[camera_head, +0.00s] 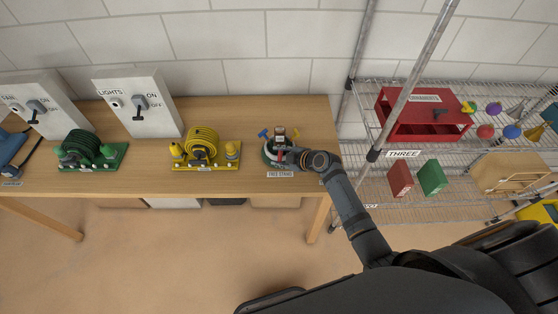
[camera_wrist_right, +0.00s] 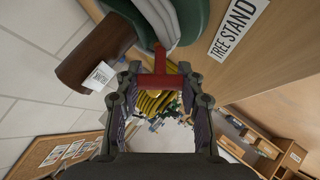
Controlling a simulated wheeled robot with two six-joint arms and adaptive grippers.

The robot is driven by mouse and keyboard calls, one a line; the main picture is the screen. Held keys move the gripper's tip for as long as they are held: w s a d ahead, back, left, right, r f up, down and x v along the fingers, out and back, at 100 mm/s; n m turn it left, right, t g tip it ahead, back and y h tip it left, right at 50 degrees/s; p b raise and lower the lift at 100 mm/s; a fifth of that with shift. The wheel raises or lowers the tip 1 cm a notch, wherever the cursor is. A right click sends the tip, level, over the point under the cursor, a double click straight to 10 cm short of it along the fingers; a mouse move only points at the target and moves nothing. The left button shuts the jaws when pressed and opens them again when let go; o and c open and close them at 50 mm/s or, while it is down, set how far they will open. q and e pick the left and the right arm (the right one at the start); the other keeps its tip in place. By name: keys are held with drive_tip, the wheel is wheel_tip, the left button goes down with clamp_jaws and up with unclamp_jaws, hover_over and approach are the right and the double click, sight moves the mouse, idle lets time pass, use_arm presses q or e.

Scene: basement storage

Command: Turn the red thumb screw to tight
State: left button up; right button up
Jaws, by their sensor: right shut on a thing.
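The green tree stand (camera_head: 268,155) stands near the right end of the wooden table, with a brown trunk piece (camera_head: 279,133) upright in it. A blue thumb screw (camera_head: 264,134) sticks out at its back left. My right gripper (camera_head: 290,156) is at the stand's right side. In the right wrist view the red thumb screw (camera_wrist_right: 160,75) is T-shaped, its crossbar between the fingertips of my right gripper (camera_wrist_right: 159,84), which is shut on it. Its stem runs into the stand (camera_wrist_right: 196,25). The trunk (camera_wrist_right: 95,55) shows at the left. My left gripper is not in view.
A yellow hose reel (camera_head: 203,146) and a green one (camera_head: 85,150) stand left on the wooden table (camera_head: 240,120), with two switch boxes behind. A wire shelf (camera_head: 375,150) with a red box (camera_head: 400,128) stands at right.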

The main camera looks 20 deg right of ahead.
drive_tip(key=m+t+b, duration=0.1)
drive_tip(key=m, duration=0.1)
drive_tip(key=shift+f+m+t, duration=0.15)
drive_tip(key=shift+m+t, duration=0.15)
drive_tip(key=shift+m+t+h+b, duration=0.6)
drive_tip(key=shift+m+b, duration=0.1)
drive_tip(key=shift+m, duration=0.4)
drive_tip(key=o, duration=1.2)
drive_tip(key=shift+r, duration=0.2)
